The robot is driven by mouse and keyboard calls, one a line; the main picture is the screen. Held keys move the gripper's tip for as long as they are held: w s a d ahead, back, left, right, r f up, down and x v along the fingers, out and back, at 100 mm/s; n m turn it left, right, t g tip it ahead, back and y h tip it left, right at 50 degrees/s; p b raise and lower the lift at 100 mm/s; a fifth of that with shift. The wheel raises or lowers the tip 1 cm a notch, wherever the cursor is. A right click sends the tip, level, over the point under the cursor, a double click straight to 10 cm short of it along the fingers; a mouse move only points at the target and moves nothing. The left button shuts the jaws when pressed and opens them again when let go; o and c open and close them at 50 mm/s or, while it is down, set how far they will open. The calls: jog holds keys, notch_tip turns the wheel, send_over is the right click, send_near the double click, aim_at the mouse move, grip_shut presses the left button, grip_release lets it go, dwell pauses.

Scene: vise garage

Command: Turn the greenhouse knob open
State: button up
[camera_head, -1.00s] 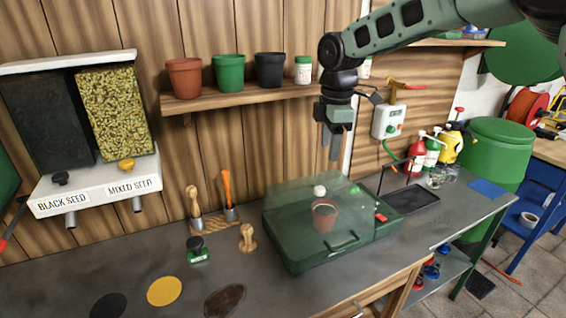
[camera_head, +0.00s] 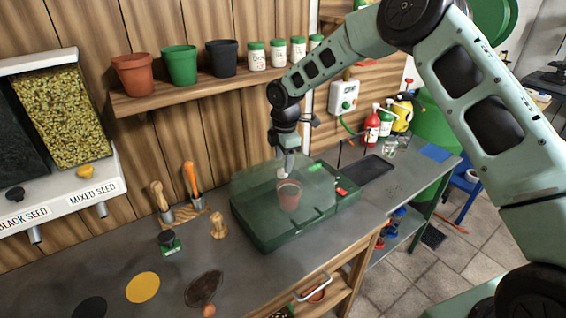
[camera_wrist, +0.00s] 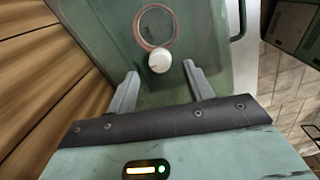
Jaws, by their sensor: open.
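The greenhouse (camera_head: 262,222) is a green box with a see-through lid on the workbench. Its white round knob (camera_wrist: 159,62) shows in the wrist view, just ahead of and between my fingertips. In the head view the knob (camera_head: 282,174) is partly hidden by my fingers. My gripper (camera_head: 288,160) points down over the greenhouse top; it also shows in the wrist view (camera_wrist: 160,73). Its two fingers are apart, with nothing between them that I can see gripped. A terracotta pot (camera_head: 289,196) stands inside the greenhouse, seen through the lid.
A wooden shelf (camera_head: 190,92) with pots and jars runs behind my arm. Wooden-handled tools (camera_head: 191,181) and a wooden stamp (camera_head: 218,228) stand left of the greenhouse. A black tray (camera_head: 368,168) lies to its right. The front left bench has flat coloured discs (camera_head: 142,287).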

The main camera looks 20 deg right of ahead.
aim_at(282, 173)
jog(key=shift+w+f+p, duration=0.15)
jog(key=shift+f+p, duration=0.25)
jog(key=shift+f, duration=1.35)
jog(key=c, duration=1)
